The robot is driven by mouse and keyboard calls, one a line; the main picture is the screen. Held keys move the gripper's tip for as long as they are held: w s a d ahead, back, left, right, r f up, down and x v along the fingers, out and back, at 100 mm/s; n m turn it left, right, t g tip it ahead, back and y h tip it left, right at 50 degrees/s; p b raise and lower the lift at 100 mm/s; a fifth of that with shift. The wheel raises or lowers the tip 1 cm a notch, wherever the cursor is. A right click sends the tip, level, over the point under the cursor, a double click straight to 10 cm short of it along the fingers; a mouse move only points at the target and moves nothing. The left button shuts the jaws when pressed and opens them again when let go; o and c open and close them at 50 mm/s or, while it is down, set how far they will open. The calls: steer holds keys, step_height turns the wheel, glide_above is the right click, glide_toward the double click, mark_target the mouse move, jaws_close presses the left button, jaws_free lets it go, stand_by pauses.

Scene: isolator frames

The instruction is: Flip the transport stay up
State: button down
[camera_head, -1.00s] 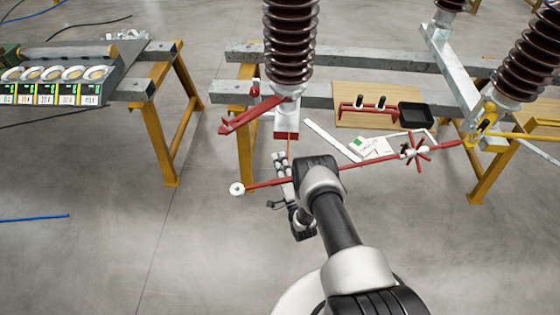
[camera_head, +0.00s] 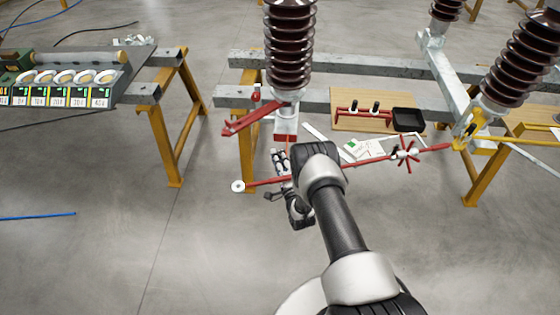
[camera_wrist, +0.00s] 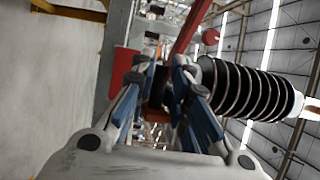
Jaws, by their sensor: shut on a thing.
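A long red rod (camera_head: 265,183) with a white disc (camera_head: 238,186) on its left end crosses the head view toward a yellow bracket at right. A red arm (camera_head: 250,118) sticks out left from the insulator base and shows in the wrist view (camera_wrist: 189,32). A red block (camera_head: 285,138) is below that base, also in the wrist view (camera_wrist: 121,70). I cannot tell which red part is the transport stay. My gripper (camera_wrist: 158,85) points at the base, its fingers close together around a small dark reddish part, mostly hidden. In the head view my arm partly covers the rod and gripper.
The brown ribbed insulator (camera_head: 290,50) stands above the base; it lies at right in the wrist view (camera_wrist: 245,88). A wooden board (camera_head: 345,122) with a black tray (camera_head: 408,119) lies on the frame. A yellow trestle (camera_head: 172,115) stands left. Open floor lies in front.

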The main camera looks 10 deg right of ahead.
steer(key=c, duration=1.7)
jaws_free()
steer(key=shift+d, duration=0.1)
steer(key=shift+o, duration=0.2)
steer(key=s, duration=0.7)
steer(key=shift+s+d+f, duration=0.2)
steer(key=shift+d+f, duration=0.1)
steer(key=shift+f, duration=0.1)
